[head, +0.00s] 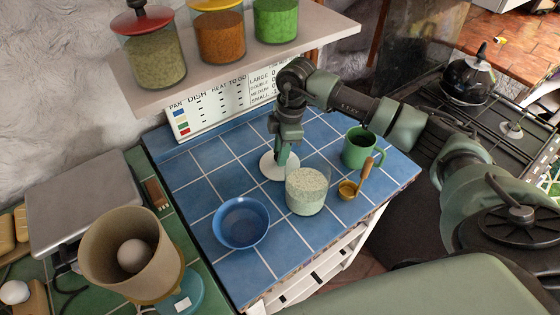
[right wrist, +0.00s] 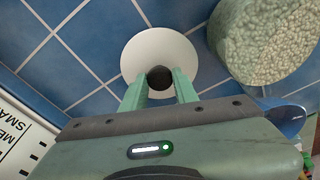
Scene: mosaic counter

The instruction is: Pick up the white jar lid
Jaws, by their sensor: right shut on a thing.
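The white jar lid (head: 267,166) is a round white disc over the blue tiled counter, behind the glass jar. My right gripper (head: 281,158) comes down onto it from above. In the right wrist view the two green fingers (right wrist: 160,86) are closed on the dark knob at the middle of the lid (right wrist: 138,53). I cannot tell whether the lid touches the tiles. The glass jar (head: 307,190) with pale grainy contents stands open just in front of the lid; it also shows in the right wrist view (right wrist: 265,45). My left gripper is not in view.
A blue bowl (head: 241,222) stands left of the jar. A green mug (head: 358,147) and a brass ladle with a wooden handle (head: 348,189) are to the right. A shelf (head: 290,55) with several lidded jars overhangs the back.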

